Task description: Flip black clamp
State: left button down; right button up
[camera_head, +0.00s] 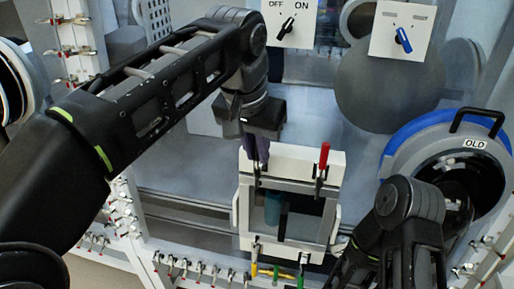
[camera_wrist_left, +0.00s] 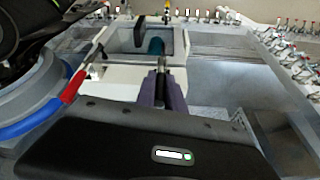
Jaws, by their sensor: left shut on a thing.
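A white box frame (camera_head: 240,205) with a window stands at the centre of the head view, with toggle clamps on its edges. My left gripper (camera_head: 256,160) points down at its upper left corner, its purple fingers shut on the black clamp (camera_head: 257,180). The fingers hide most of that clamp's handle. In the left wrist view, the gripper (camera_wrist_left: 161,84) closes on the dark clamp (camera_wrist_left: 160,63) at the box edge. A red-handled clamp (camera_head: 323,160) stands upright at the upper right corner. My right arm is at lower right; its gripper is not clearly visible.
Yellow (camera_head: 254,268) and green (camera_head: 302,268) clamp handles sit below the box. A round port marked OLD (camera_head: 400,150) with a blue rim is at right. Black (camera_head: 286,28) and blue (camera_head: 403,40) switches are at the top. A teal object (camera_head: 273,208) shows through the window.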

pick_arm(q)
jog(key=c, duration=1.4)
grip_release()
jog(key=shift+c, duration=0.2)
jog(key=shift+w, duration=0.1)
